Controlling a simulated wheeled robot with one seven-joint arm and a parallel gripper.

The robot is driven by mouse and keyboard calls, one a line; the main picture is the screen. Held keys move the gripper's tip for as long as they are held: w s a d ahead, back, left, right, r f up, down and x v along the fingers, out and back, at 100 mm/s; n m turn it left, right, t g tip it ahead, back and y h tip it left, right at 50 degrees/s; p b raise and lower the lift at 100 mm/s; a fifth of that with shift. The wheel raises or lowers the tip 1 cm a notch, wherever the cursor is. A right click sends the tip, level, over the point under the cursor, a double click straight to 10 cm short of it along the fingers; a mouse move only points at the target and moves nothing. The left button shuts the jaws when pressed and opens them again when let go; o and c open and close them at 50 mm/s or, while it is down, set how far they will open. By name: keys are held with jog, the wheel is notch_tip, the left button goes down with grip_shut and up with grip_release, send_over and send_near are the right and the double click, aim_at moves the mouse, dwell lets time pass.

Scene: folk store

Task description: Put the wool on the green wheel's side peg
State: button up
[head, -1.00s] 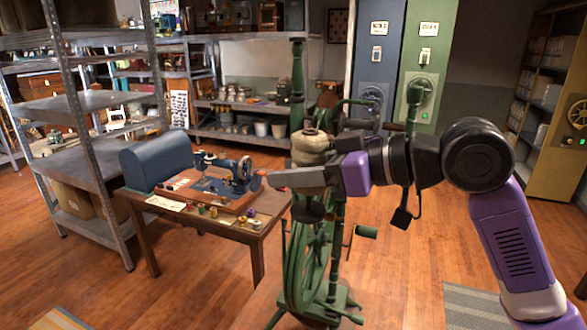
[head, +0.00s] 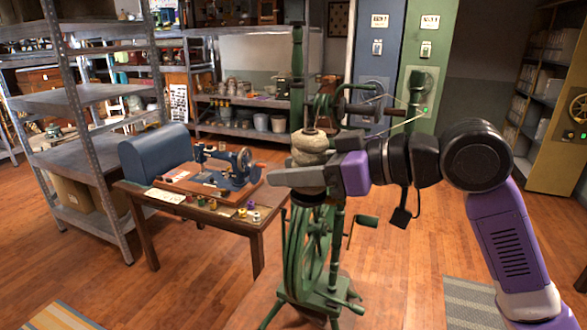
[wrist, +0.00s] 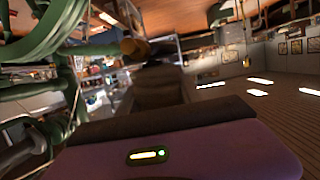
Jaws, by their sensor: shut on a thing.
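The green spinning wheel (head: 300,240) stands behind and below my gripper. Its tall green post (head: 297,70) rises behind the wool. A green side peg or handle (head: 366,220) sticks out on its right. I cannot tell whether the wool touches the wheel. In the wrist view, green wheel parts (wrist: 75,40) fill the left side; the wool is not clear there.
A wooden table (head: 235,225) with a sewing machine (head: 225,172) and small spools stands at left. Grey metal shelving (head: 90,95) is farther left. Blue and green cabinets stand behind. Open wooden floor (head: 180,295) lies in front of the table.

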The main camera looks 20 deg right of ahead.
jog(key=o, duration=1.4)
jog(key=shift+b+v, duration=0.75)
jog(key=shift+v, duration=3.15)
